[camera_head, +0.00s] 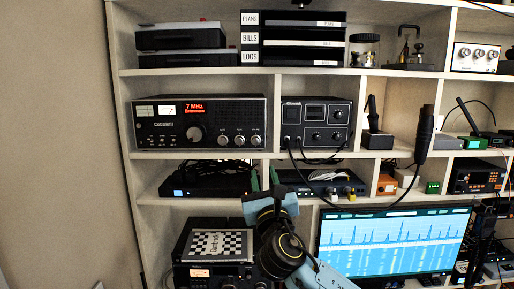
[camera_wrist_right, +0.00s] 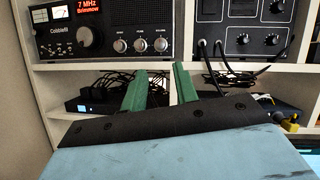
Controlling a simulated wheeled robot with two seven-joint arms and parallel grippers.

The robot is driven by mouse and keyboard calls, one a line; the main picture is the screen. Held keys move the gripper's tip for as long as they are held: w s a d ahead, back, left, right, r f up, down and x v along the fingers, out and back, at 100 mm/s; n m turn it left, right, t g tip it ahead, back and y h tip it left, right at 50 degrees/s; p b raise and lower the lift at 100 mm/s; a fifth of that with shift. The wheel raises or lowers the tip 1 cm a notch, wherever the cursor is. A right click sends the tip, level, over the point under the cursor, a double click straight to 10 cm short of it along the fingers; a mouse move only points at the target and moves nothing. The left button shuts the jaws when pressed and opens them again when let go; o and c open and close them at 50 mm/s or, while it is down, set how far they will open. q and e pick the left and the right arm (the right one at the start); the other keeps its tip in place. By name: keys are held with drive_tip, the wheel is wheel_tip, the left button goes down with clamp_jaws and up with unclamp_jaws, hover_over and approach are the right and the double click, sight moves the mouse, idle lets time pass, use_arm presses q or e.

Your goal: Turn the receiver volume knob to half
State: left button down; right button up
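The black receiver (camera_head: 165,139) sits in the upper left cubby, its display lit red with "7 MHz". It has one large tuning knob (camera_head: 194,133) and a row of three small silver knobs at its lower right. The rightmost small knob (camera_head: 256,140) seems to be the volume knob; its label is too small to read surely. The row also shows in the right wrist view, with that knob (camera_wrist_right: 160,45) at its right end. My right gripper (camera_head: 265,181) is open and empty, its green fingers (camera_wrist_right: 160,87) apart, below and in front of the receiver. My left gripper is not in view.
A second black radio (camera_head: 316,135) with cables stands right of the receiver, past a divider. The shelf edge (camera_head: 200,155) runs below both. Dark boxes with cables (camera_head: 205,180) fill the cubby below. A lit monitor (camera_head: 390,245) stands lower right.

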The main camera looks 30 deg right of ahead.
sight(256, 142)
drive_tip(key=p+x, duration=0.2)
drive_tip(key=x, duration=1)
drive_tip(key=shift+w+d, duration=0.1)
drive_tip(key=shift+w, duration=0.2)
drive_tip(key=shift+c, duration=0.3)
clamp_jaws()
